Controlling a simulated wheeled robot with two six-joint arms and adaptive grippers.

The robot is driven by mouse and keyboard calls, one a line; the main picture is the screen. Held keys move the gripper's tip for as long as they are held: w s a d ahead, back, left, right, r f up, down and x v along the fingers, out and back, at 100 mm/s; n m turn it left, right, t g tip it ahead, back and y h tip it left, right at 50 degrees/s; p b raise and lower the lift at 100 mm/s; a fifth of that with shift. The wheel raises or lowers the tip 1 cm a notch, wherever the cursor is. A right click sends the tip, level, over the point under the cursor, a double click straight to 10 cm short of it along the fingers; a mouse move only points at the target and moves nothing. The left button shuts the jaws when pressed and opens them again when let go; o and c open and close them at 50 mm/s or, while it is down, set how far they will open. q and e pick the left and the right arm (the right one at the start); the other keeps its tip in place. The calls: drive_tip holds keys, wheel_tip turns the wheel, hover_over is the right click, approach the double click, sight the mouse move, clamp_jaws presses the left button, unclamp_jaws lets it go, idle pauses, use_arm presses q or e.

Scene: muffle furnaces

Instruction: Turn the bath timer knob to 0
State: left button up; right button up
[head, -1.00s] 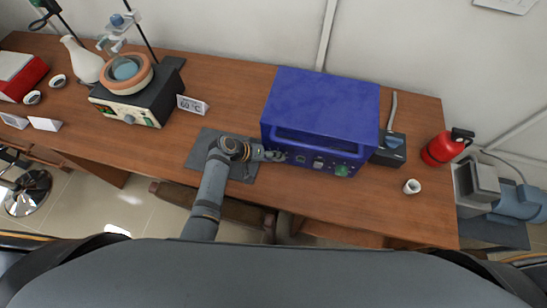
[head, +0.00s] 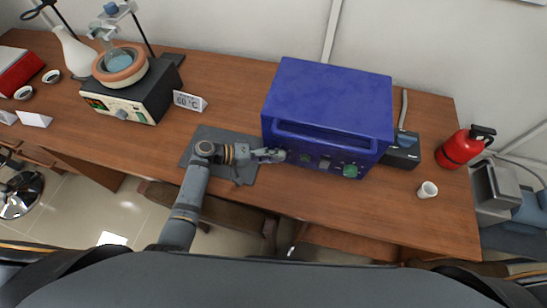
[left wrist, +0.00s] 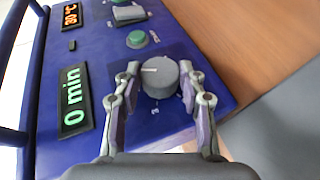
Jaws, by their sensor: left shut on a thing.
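The blue box (head: 325,95) stands on the wooden table, its control panel facing me. In the left wrist view its panel (left wrist: 60,30) carries a green "0 min" display (left wrist: 74,101) and a red "30 °C" display (left wrist: 70,15). The grey round timer knob (left wrist: 160,80) is beside the "0 min" display. Its white mark points left in the picture, towards that display. My left gripper (head: 280,156) is at the panel's left end in the head view. In the left wrist view its fingers (left wrist: 160,72) are shut on the knob from both sides. My right gripper is not in view.
A heating bath (head: 130,95) stands left. The table between is mostly clear.

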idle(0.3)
use_arm(q)
drive_tip(key=o, duration=1.1)
drive_tip(key=shift+o, duration=0.2)
drive_tip(key=v, duration=1.2)
drive_tip(key=shift+a, duration=0.1)
